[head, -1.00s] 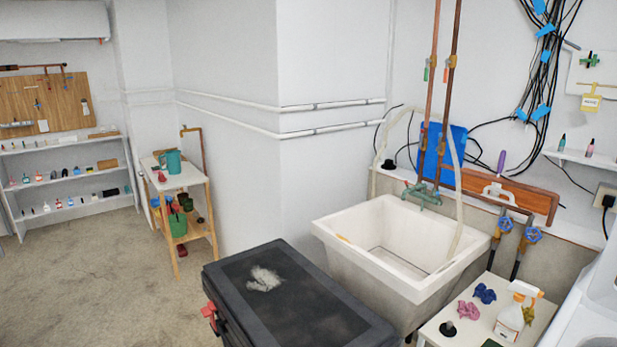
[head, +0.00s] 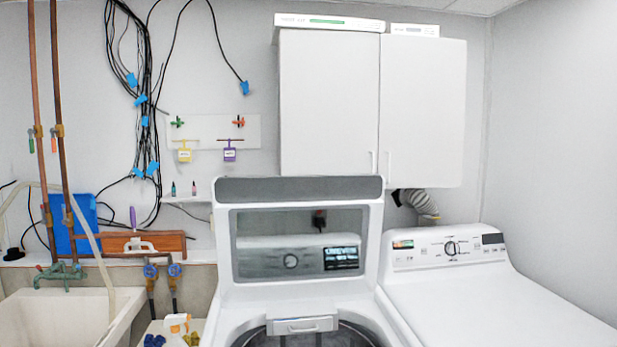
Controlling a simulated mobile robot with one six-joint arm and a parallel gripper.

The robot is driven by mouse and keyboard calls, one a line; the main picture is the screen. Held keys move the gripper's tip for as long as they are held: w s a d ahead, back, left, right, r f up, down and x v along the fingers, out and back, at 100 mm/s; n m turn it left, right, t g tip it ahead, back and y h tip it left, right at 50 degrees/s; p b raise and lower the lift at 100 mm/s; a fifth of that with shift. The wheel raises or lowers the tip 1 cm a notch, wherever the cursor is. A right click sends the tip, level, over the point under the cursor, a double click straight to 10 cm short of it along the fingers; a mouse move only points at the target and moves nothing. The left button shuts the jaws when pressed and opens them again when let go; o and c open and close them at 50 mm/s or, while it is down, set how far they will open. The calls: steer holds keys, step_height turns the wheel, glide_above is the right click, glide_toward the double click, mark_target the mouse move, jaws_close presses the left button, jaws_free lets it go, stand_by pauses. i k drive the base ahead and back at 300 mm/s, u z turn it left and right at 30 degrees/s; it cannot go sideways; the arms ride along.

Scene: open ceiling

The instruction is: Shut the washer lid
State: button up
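The washer (head: 228,312) is a white top-loader in the lower middle of the head view. Its lid (head: 258,282) stands open and upright behind the tub opening, with a grey top edge and a glass window that shows a reflected control panel. A white latch or handle piece (head: 302,325) sits at the lower middle, in front of the open lid. The dark rim of the tub (head: 352,337) shows at the bottom edge. My gripper is not in view.
A white dryer (head: 490,295) stands close on the right. White cabinets (head: 330,105) hang above the lid.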

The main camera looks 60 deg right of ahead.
mark_target(230, 195)
steer(key=u, duration=0.55)
steer(key=k, duration=0.25)
steer(key=z, duration=2.45)
steer(key=k, duration=0.55)
steer(key=u, duration=0.2)
steer(key=i, duration=0.5)
steer(key=z, duration=0.05)
